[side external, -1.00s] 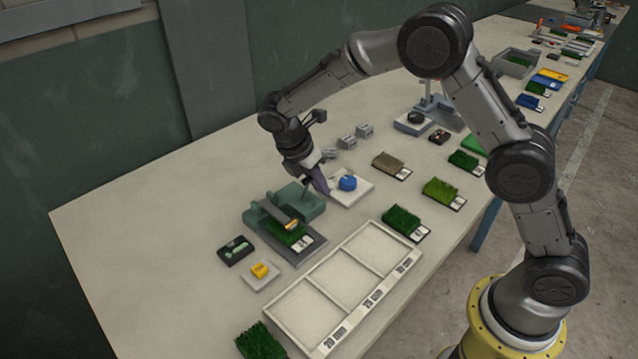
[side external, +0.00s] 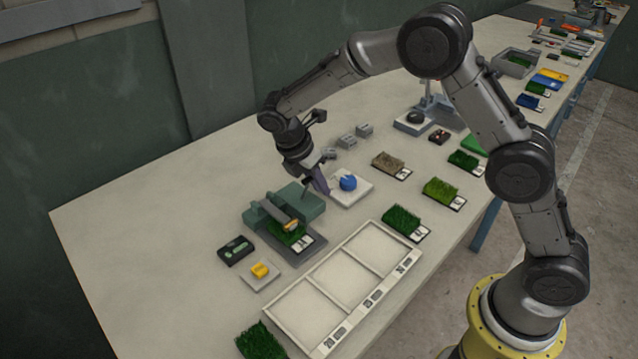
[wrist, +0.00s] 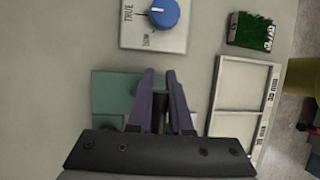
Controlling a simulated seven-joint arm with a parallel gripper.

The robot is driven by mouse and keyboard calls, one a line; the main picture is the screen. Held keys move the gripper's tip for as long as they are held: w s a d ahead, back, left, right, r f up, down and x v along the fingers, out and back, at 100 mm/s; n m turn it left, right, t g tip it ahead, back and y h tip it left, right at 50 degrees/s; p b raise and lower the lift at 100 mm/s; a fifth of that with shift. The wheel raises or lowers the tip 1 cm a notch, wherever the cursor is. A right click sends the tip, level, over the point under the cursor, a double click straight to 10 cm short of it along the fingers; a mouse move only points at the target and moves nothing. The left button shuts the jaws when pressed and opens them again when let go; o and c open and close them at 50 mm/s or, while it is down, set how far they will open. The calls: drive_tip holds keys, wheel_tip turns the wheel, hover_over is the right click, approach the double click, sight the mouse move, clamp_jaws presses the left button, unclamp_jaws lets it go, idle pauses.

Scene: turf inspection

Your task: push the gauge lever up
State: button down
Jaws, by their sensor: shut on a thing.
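The gauge (side external: 262,222) is a teal-green fixture on the table, with a turf sample (side external: 284,238) on a dark base under its arm. Its dark lever (side external: 304,192) stands at the back right of the fixture. My gripper (side external: 318,187) points down at the lever. In the wrist view, the two purple fingers of my gripper (wrist: 160,80) are shut on the dark round lever (wrist: 160,108). The teal gauge body (wrist: 110,88) shows behind the fingers there. The lower part of the lever and gauge is hidden by the gripper mount.
A white plate with a blue knob (side external: 347,183) lies close right of the gripper. A white three-compartment tray (side external: 313,340) is in front, empty. Turf samples (side external: 402,219) stand to the right.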

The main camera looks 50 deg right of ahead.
drive_tip(key=shift+w+r, duration=0.15)
drive_tip(key=g, duration=0.1)
drive_tip(key=w+g, duration=0.1)
drive_tip(key=shift+w+r+n+g, duration=0.15)
drive_tip(key=shift+r+n+g, duration=0.05)
drive_tip(key=shift+n+g, duration=0.1)
drive_tip(key=shift+w+r, duration=0.3)
drive_tip(key=shift+w, duration=1.05)
drive_tip(key=shift+r, duration=0.15)
